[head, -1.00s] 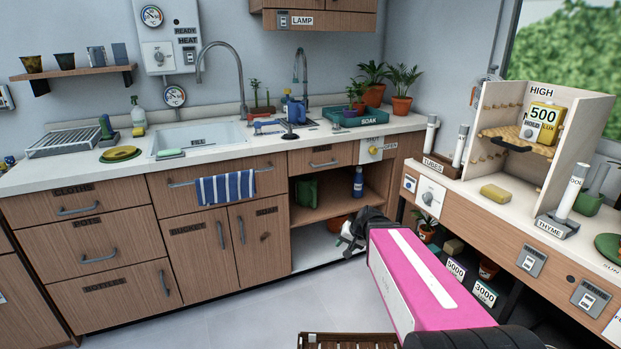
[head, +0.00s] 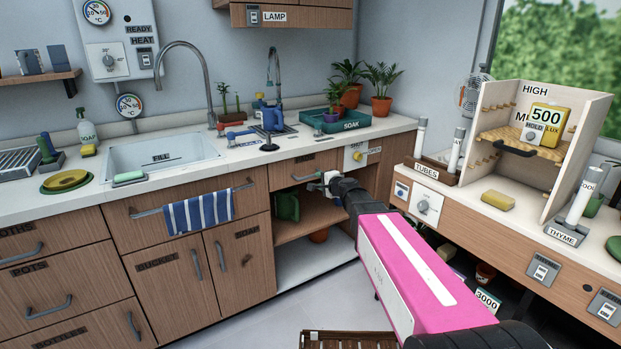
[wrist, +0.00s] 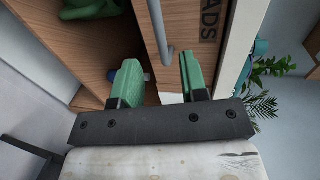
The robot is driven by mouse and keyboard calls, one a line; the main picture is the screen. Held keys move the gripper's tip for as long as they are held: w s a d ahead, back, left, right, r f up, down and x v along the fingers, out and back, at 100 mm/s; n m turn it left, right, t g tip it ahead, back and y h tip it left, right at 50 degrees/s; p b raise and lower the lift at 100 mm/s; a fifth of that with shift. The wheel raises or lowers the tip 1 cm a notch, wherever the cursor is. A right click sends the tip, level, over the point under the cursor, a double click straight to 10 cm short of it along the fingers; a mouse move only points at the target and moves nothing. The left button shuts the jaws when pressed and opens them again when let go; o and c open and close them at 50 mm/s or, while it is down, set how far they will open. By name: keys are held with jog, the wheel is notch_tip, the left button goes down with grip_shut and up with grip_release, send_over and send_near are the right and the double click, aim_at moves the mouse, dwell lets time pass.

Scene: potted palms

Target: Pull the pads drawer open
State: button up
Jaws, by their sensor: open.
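The pads drawer (head: 290,165) is a narrow wood-fronted drawer under the counter, above an open shelf space. It looks shut. Its grey bar handle (wrist: 160,28) shows in the wrist view beside a label partly reading "ADS" (wrist: 208,22). My gripper (head: 318,184) is at the drawer front, by the right end of the handle in the head view. In the wrist view my gripper (wrist: 160,72) has its green fingers apart, with the handle's near end in line with the gap. I cannot tell whether the handle is between the fingers.
The open shelf space (head: 300,250) below holds a green can (head: 286,206) and a pot. A striped towel (head: 198,213) hangs on the left drawer's handle. The side bench (head: 470,210) stands close to the right of my arm.

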aim_at(311, 177)
jog(key=x, duration=0.8)
jog(key=shift+w+a, duration=0.2)
jog(key=shift+c, duration=0.3)
grip_shut()
